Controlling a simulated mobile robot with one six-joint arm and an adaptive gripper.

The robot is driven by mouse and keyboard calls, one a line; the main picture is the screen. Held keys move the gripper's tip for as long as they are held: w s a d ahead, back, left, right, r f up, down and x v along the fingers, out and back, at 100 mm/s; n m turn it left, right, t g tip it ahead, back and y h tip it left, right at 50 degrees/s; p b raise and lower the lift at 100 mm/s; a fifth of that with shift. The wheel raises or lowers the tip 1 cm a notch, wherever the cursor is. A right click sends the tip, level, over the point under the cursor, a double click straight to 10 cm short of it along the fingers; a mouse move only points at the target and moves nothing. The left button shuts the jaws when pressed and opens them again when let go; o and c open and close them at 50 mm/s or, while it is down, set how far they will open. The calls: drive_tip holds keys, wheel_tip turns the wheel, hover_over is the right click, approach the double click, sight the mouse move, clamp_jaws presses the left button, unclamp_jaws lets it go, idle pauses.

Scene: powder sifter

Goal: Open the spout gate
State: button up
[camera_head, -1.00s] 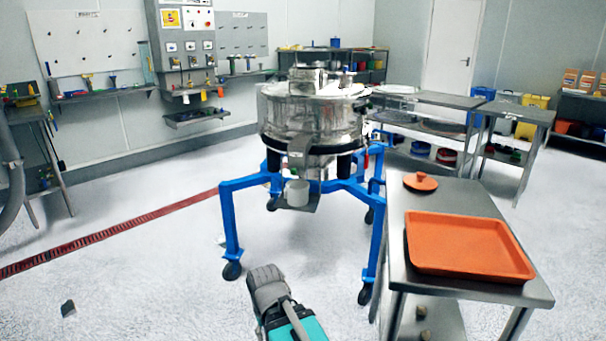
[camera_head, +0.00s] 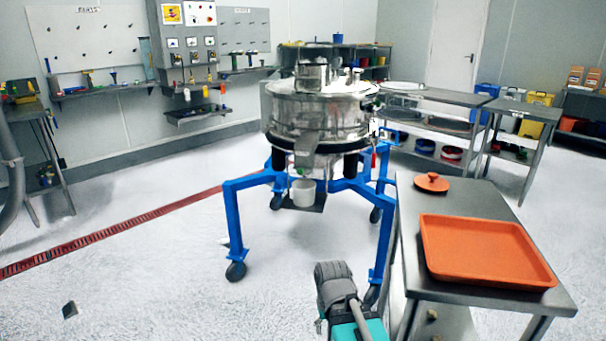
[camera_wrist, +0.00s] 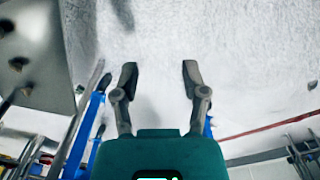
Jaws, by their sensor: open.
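The powder sifter (camera_head: 322,110) is a round steel drum on a blue wheeled frame (camera_head: 237,225), in the middle of the head view. Its steel spout (camera_head: 305,153) slopes down at the front. The spout gate cannot be made out clearly. A white pot (camera_head: 302,191) stands on a small plate below the spout. In the wrist view my gripper (camera_wrist: 159,75) is open, with two dark fingers apart and nothing between them. Floor shows beyond the fingers. My arm's grey and teal part is low in the head view, apart from the spout; the fingers are not clear there.
A steel table (camera_head: 490,305) with an orange tray (camera_head: 487,250) and orange lid (camera_head: 432,182) stands close at right. More steel tables (camera_head: 450,97) are behind. A red drain strip (camera_head: 130,228) crosses the floor. The floor left of the sifter is mostly clear.

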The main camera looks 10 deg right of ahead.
drive_tip(key=shift+d, duration=0.25)
drive_tip(key=shift+o, duration=1.2)
drive_tip(key=shift+w+d, duration=0.1)
drive_tip(key=w+d+r+n+t+h+b, duration=0.15)
drive_tip(key=w+n, duration=0.25)
drive_tip(key=w, duration=0.4)
drive_tip(key=w+d+r+n+t+h, duration=0.1)
drive_tip(key=w+d+n+t+h, duration=0.2)
drive_tip(key=w, duration=0.5)
drive_tip(key=w+d+r+n+t+h, duration=0.2)
drive_tip(key=w+d+n+h, duration=0.15)
drive_tip(key=w, duration=0.55)
drive_tip(key=w+a+r+n+t, duration=0.3)
drive_tip(key=w+n, duration=0.4)
drive_tip(key=w, duration=0.1)
drive_tip(key=w+a+r+n+t+b, duration=0.1)
drive_tip(key=w+a+r+n+t, duration=0.2)
drive_tip(key=w+n, duration=0.4)
drive_tip(key=w+a+r+n+t+y, duration=0.1)
drive_tip(key=w+a+r+n+t, duration=0.3)
drive_tip(key=w+n, duration=0.3)
drive_tip(key=shift+w+a+r+b, duration=0.3)
drive_tip(key=shift+w+a+r, duration=0.2)
drive_tip(key=shift+w+a, duration=0.4)
drive_tip(key=shift+w+d, duration=0.2)
